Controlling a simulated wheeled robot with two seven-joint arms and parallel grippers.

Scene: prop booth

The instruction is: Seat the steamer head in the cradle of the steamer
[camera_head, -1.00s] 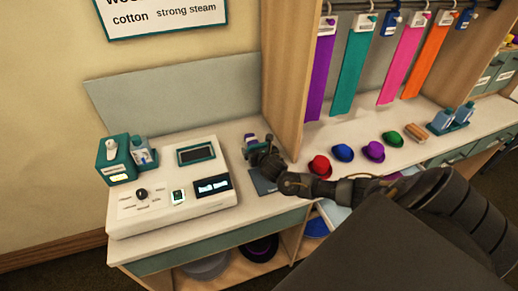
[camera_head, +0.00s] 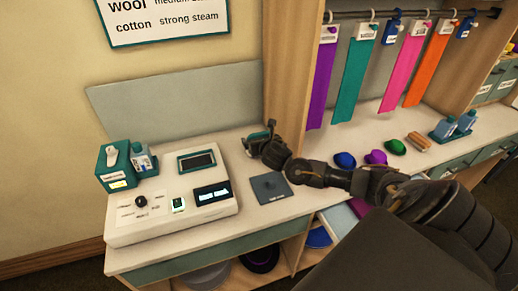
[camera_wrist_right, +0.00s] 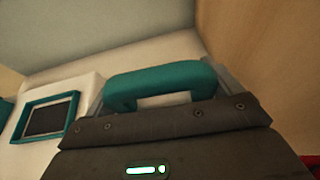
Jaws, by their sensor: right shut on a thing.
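The steamer (camera_head: 172,194) is a white console with a knob and a lit display on the left of the counter. A teal-framed dark recess (camera_head: 197,161) on its top, probably the cradle, looks empty; it also shows at the left of the right wrist view (camera_wrist_right: 45,118). My right gripper (camera_head: 262,142) is right of the recess and behind a dark grey pad (camera_head: 270,187). It is shut on the steamer head, whose teal handle (camera_wrist_right: 160,85) shows above the gripper in the right wrist view. The head's underside is hidden. My left gripper is out of view.
A teal holder (camera_head: 116,172) with bottles stands at the console's back left. A wooden partition (camera_head: 291,75) rises close to the right gripper. Several small hats, a brush (camera_head: 419,141) and a bottle tray (camera_head: 452,131) lie to the right. Coloured strips hang above.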

